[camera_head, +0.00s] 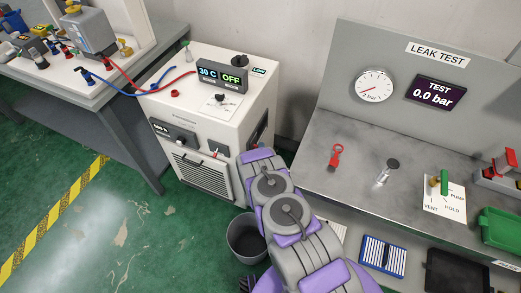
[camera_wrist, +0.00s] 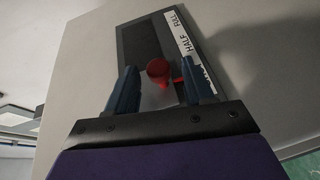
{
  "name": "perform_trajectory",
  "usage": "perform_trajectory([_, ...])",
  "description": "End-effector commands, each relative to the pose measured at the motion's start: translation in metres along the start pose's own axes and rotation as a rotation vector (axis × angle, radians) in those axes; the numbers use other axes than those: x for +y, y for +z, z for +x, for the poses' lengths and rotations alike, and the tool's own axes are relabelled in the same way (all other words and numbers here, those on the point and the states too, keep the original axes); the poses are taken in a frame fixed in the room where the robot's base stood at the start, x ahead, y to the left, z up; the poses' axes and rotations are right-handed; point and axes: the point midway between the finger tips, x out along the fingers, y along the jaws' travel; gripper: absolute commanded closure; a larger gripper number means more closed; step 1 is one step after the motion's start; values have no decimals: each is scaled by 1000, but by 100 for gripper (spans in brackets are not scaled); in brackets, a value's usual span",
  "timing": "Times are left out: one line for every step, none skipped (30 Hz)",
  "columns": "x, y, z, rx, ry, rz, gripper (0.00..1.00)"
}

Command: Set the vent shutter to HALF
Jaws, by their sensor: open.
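The vent shutter is a dark framed panel (camera_wrist: 143,42) on the machine's side wall in the wrist view. A white label strip (camera_wrist: 182,42) along its right edge reads FULL at the far end, then HALF; a third marking is mostly hidden behind my right finger. A red round knob (camera_wrist: 159,70) stands at the near end, beyond HALF and close to the hidden marking. My gripper (camera_wrist: 152,88) is open, with the knob between its two blue fingers and a gap on each side. In the head view the dark panel (camera_head: 261,131) shows at the machine's right side, partly behind my arm.
The white machine (camera_head: 192,107) has a display reading 30 C and OFF (camera_head: 222,76). A leak test bench (camera_head: 325,180) stands close on the right. A grey bin (camera_head: 246,238) is on the floor beside my arm. Green floor is free at left.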

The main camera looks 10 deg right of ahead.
Motion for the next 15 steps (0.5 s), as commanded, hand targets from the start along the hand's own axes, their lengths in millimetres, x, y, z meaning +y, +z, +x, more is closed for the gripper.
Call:
perform_trajectory([-2,2,7,-3,1,1,48])
perform_trajectory([-1,2,10,-3,2,1,48])
perform_trajectory([-1,1,14,-2,2,0,48])
perform_trajectory([-1,1,17,-2,3,0,48])
perform_trajectory([0,0,20,-2,3,0,48])
perform_trajectory([0,0,22,-1,3,0,48])
perform_trajectory([0,0,24,-1,2,0,48])
perform_trajectory([0,-1,25,-1,2,-1,48])
perform_trajectory([0,-1,26,-1,1,-1,48])
perform_trajectory([0,-1,26,-1,1,-1,48])
perform_trajectory([0,-1,26,-1,0,-1,48])
perform_trajectory([0,-1,27,-1,0,-1,48])
perform_trajectory([0,-1,27,-1,0,-1,48])
perform_trajectory([0,-1,27,-1,0,-2,48])
perform_trajectory([0,-1,26,-1,0,-2,48])
